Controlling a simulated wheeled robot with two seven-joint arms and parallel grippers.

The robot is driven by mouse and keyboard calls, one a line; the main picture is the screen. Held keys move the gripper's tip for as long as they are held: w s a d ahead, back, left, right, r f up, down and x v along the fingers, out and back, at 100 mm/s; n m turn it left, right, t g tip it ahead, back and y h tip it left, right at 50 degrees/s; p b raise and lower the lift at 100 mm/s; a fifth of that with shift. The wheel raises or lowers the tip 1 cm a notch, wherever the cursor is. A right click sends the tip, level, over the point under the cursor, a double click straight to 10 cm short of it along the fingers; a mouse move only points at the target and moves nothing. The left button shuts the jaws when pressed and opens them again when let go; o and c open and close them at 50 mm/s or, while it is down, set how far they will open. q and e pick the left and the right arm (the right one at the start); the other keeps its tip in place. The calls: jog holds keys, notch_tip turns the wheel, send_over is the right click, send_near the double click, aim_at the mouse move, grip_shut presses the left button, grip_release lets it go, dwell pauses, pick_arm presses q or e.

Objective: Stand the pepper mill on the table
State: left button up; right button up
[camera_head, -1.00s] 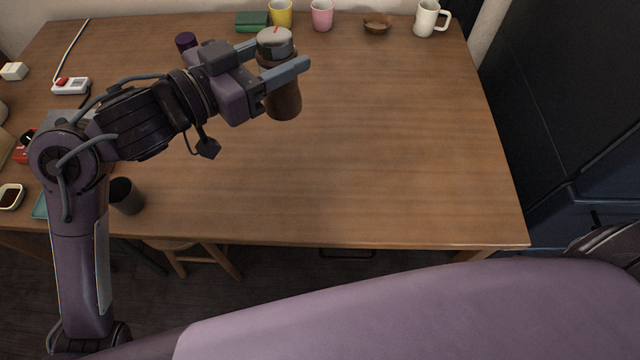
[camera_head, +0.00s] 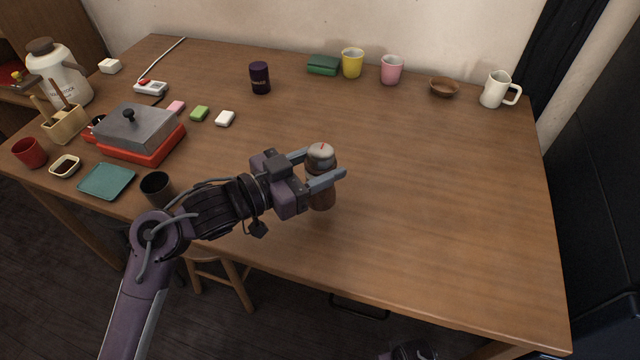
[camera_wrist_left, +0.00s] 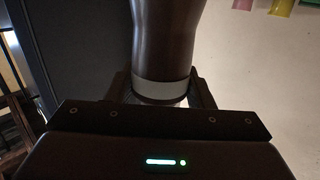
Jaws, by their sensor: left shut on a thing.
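The pepper mill (camera_head: 321,196) is brown with a pale grey cap that has a red mark. My left gripper (camera_head: 326,168) is shut on it just below the cap. The mill looks about upright over the front middle of the wooden table (camera_head: 440,210). I cannot tell whether its base touches the wood. In the left wrist view the brown body of the mill (camera_wrist_left: 167,40) and a light band show between the fingers (camera_wrist_left: 160,92).
A yellow cup (camera_head: 352,63), pink cup (camera_head: 392,70), brown bowl (camera_head: 444,87) and white mug (camera_head: 496,90) line the back. A dark can (camera_head: 260,78) stands back left. A grey-lidded red box (camera_head: 140,133) and dark cup (camera_head: 157,188) are left. The table's right side is clear.

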pick_arm(q)
jog(key=shift+f+b, duration=0.4)
jog(key=shift+f, duration=1.7)
pick_arm(e)
jog(key=shift+w+a+r, duration=0.15)
jog(key=shift+w+r, duration=0.05)
jog(key=shift+r, duration=0.4)
jog(key=shift+w+a+r, duration=0.15)
jog(key=shift+w+r, duration=0.05)
jog(key=shift+r, duration=0.35)
pick_arm(q)
jog(key=shift+f, duration=0.15)
jog(key=o, duration=1.2)
pick_arm(e)
jog(key=shift+r, duration=0.1)
pick_arm(q)
jog(key=v, duration=1.2)
pick_arm(e)
jog(key=shift+s+d+f, duration=0.1)
jog(key=shift+s+f, duration=0.05)
jog(key=shift+f, duration=0.25)
jog(key=shift+s+d+f, duration=0.1)
jog(key=shift+f, duration=0.3)
